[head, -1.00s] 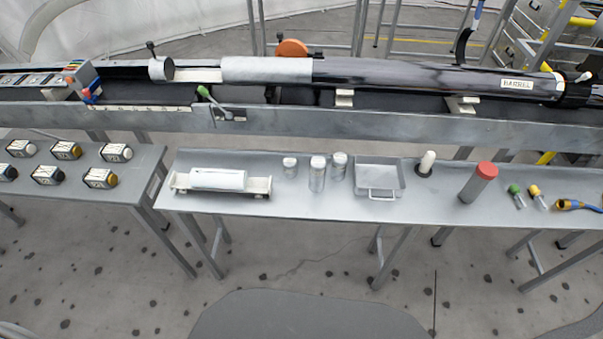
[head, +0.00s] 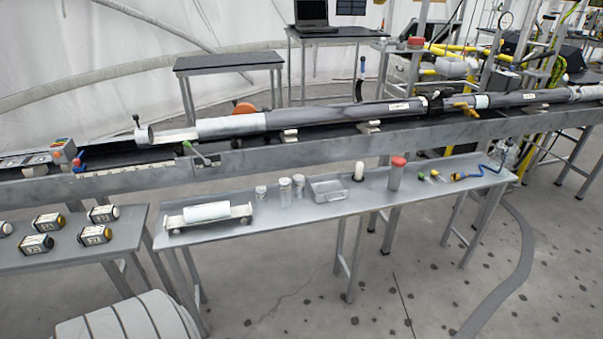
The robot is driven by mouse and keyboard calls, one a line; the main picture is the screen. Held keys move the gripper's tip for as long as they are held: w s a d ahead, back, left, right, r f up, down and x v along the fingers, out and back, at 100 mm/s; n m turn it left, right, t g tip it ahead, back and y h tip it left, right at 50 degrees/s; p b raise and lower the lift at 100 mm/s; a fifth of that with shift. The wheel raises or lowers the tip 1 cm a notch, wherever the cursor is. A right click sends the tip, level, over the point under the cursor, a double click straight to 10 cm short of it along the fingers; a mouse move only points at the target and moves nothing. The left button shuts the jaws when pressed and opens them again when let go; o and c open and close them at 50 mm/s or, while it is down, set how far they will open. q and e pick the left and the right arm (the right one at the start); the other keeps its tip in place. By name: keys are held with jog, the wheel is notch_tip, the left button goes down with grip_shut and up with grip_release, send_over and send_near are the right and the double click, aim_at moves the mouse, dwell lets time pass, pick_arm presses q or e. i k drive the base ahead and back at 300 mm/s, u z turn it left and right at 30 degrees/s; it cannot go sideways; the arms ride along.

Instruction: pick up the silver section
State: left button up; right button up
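A silver-grey cylinder section (head: 232,125) lies in line with a long dark tube (head: 340,112) on the raised rail. A pale, nearly white cylinder (head: 207,212) lies on its side in a low white cradle (head: 177,222) on the near bench. I cannot tell from the view alone which of these is the silver section. Neither of my grippers is in view.
The near bench (head: 290,223) also holds small silvery jars (head: 284,192), a metal tray (head: 315,196) and a red-capped cylinder (head: 396,174). A left bench (head: 75,258) holds several labelled blocks. A ribbed pale object (head: 125,318) stands at bottom left. Open floor lies in front.

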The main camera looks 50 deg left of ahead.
aim_at(261, 191)
jog(key=i, duration=1.05)
jog(key=u, duration=0.4)
jog(key=i, duration=1.05)
jog(key=u, duration=1.5)
jog(key=i, duration=0.7)
jog(key=u, duration=0.8)
